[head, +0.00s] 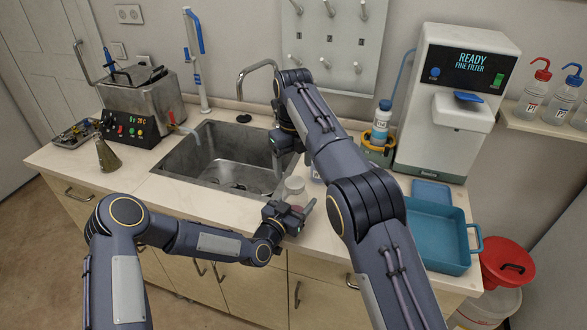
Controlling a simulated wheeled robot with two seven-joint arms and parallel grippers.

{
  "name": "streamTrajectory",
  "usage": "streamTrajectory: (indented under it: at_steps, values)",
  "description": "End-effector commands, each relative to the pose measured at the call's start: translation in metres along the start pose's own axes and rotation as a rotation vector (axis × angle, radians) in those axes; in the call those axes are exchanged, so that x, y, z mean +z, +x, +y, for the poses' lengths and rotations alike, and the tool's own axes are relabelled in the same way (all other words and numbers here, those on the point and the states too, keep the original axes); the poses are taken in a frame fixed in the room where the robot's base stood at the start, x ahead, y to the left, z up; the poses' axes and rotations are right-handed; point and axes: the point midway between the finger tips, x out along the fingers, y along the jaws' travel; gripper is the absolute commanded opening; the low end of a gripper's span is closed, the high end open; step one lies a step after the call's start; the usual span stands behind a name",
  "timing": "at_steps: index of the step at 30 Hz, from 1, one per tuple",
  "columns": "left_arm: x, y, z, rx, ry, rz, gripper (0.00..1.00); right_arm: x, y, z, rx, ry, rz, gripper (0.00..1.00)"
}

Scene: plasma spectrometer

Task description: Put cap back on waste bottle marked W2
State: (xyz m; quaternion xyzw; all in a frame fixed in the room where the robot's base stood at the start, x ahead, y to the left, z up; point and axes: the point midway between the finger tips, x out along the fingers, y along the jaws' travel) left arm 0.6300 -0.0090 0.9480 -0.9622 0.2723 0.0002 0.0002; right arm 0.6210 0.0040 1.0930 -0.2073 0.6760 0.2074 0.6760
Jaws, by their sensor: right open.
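A pale, translucent bottle (294,186) stands on the counter by the sink's right front corner. Its lower part is hidden behind my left gripper, and no W2 mark can be read. Part of another pale container (317,173) shows just right of it, mostly covered by my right arm. My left gripper (304,209) is at the counter's front edge, in front of the bottle. My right gripper (277,164) is open and points down over the sink's right side, behind and left of the bottle.
The sink (190,160) with its tap (243,78) lies behind my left arm. A red-lidded bin (505,262) is at far right.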

Motion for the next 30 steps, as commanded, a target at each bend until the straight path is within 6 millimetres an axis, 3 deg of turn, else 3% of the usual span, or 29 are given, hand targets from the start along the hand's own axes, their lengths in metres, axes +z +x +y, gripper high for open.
streamTrajectory:
  at_steps: [8, 13, 30]
  values:
    - [0.000, 0.000, 0.000, 0.000, 0.000, 0.000, 0.00, 0.000, 0.000, 0.000, 0.000, -0.015, 0.001, 0.67]
    - [0.000, 0.000, 0.000, 0.000, 0.000, 0.000, 0.00, 0.000, -0.001, 0.001, 0.001, -0.197, 0.003, 0.67]
    - [0.000, 0.000, 0.000, -0.001, 0.000, 0.000, 0.00, -0.002, -0.011, 0.005, 0.008, -1.647, 0.008, 0.67]
